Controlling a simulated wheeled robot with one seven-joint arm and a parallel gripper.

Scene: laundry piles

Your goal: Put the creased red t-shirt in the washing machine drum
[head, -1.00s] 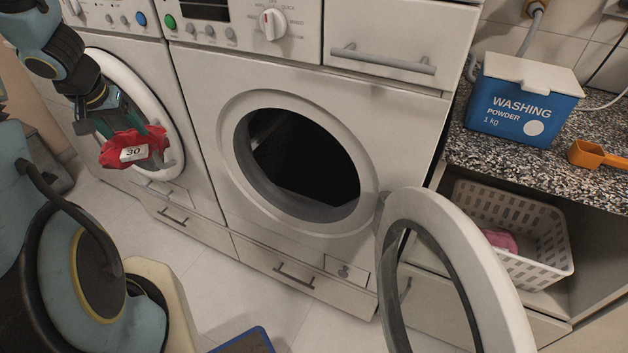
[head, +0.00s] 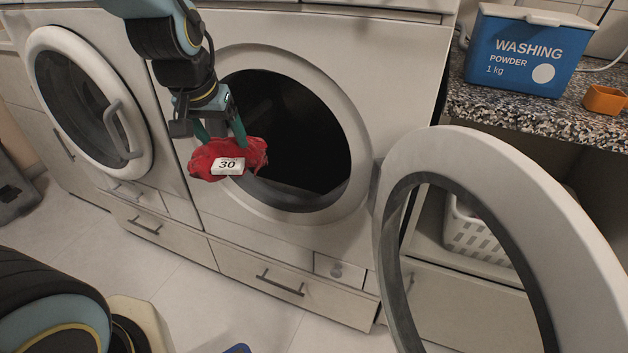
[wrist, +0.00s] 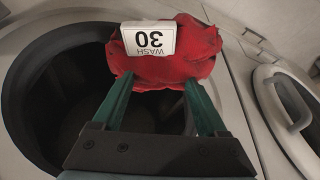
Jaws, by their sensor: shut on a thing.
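The creased red t-shirt (head: 246,156) is bunched up, with a white tag reading 30 on it. My gripper (head: 222,140) is shut on it and holds it in front of the left part of the washing machine drum opening (head: 318,130). The shirt also shows in the wrist view (wrist: 185,62), between the green fingertips (wrist: 155,88), with the dark drum opening (wrist: 60,100) behind and to the left. The drum's inside is dark. Its round door (head: 545,190) stands open to the right.
A second machine with a shut round door (head: 140,100) stands at left. At right, a blue washing powder box (head: 525,50) and an orange scoop (head: 604,99) stand on the speckled counter (head: 490,98). A white basket (head: 475,235) sits below, partly hidden by the open door.

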